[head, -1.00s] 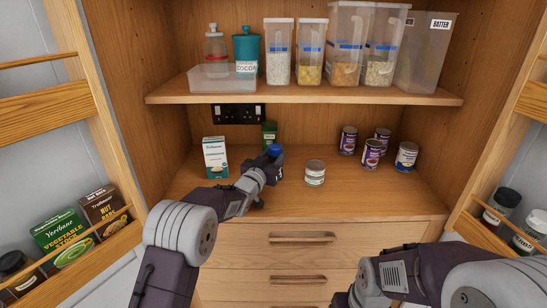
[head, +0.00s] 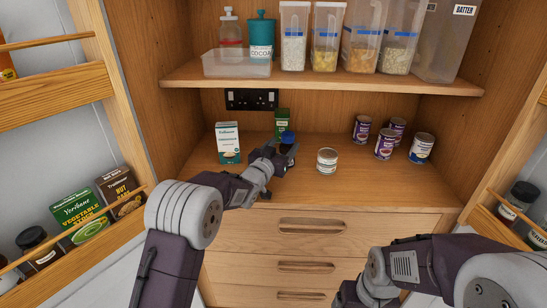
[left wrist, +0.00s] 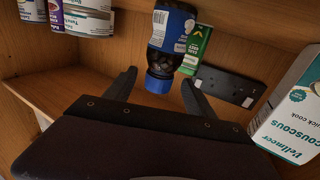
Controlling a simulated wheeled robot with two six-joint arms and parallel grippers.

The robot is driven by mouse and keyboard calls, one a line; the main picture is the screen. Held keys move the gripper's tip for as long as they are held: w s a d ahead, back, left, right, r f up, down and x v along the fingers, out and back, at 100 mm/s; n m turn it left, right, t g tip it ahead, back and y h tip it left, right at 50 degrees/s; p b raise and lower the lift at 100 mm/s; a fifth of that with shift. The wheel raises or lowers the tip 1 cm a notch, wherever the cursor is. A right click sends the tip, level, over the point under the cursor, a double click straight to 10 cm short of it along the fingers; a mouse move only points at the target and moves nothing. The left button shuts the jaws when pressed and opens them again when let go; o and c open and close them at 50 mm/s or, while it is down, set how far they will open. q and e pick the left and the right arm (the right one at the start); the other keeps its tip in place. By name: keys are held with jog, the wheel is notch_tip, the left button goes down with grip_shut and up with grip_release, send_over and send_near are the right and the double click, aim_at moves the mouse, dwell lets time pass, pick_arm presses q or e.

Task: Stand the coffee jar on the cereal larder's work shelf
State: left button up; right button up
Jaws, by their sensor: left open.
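The coffee jar, with a blue lid and dark contents, shows in the left wrist view (left wrist: 172,32), where the picture is turned over. In the head view only its blue lid (head: 288,137) shows clearly; my left gripper hides most of its body. It looks upright on the work shelf (head: 370,188) of the larder. My left gripper (head: 284,156) is open, its two fingers on either side of the jar near the lid in the left wrist view (left wrist: 158,82). I cannot tell whether they touch it. My right arm shows at lower right; its gripper is out of view.
A couscous box (head: 228,143) stands left of the jar and a green packet (head: 282,118) behind it. A pale can (head: 327,160) stands close to the right. Several cans (head: 384,145) stand farther right. The upper shelf (head: 330,80) overhangs. The shelf's front right is clear.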

pick_arm(q)
jog(key=v, duration=0.9)
jog(key=shift+b, duration=0.4)
jog(key=shift+s+a, duration=0.1)
jog(key=shift+s, duration=0.05)
